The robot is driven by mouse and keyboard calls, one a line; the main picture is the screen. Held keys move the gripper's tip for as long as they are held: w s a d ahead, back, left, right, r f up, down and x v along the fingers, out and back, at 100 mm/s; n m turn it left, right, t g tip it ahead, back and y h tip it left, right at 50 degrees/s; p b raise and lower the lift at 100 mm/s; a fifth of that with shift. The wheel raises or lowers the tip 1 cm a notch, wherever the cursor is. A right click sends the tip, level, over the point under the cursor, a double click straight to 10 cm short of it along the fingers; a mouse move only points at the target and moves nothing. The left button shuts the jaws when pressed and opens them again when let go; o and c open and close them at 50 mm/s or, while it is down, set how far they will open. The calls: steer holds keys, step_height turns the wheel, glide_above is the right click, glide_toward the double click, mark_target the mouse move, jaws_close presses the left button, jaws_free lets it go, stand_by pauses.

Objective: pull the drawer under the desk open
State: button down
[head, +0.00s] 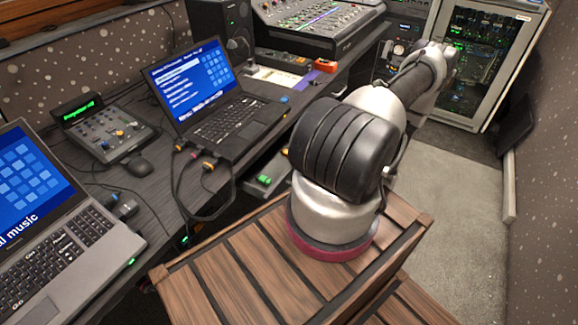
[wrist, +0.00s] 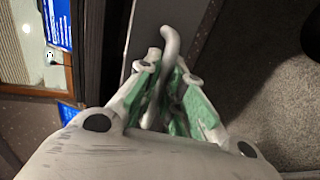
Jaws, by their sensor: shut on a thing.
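In the wrist view, my gripper (wrist: 166,85) has its green-padded fingers closed around a curved grey handle (wrist: 170,42). The handle's rounded end sticks out past the fingertips, beside a narrow grey panel (wrist: 127,40) that looks like a drawer front. Whether the drawer stands open at all I cannot tell. In the head view, my arm reaches away past the far right end of the dark desk (head: 235,170). It hides the drawer and handle there, and the fingers cannot be made out.
The desk holds two laptops (head: 205,90) (head: 50,215), a small control box (head: 105,130) and a mixing console (head: 315,25). Cables hang over its front edge. A glass-door rack (head: 485,60) stands at the back right. Grey carpet (head: 450,200) lies clear on the right.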

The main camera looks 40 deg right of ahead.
steer(key=f+v, duration=0.1)
steer(key=v, duration=0.5)
steer(key=shift+s, duration=0.4)
steer(key=shift+d+f, duration=0.15)
steer(key=c, duration=1.5)
jaws_free()
steer(key=v, duration=1.2)
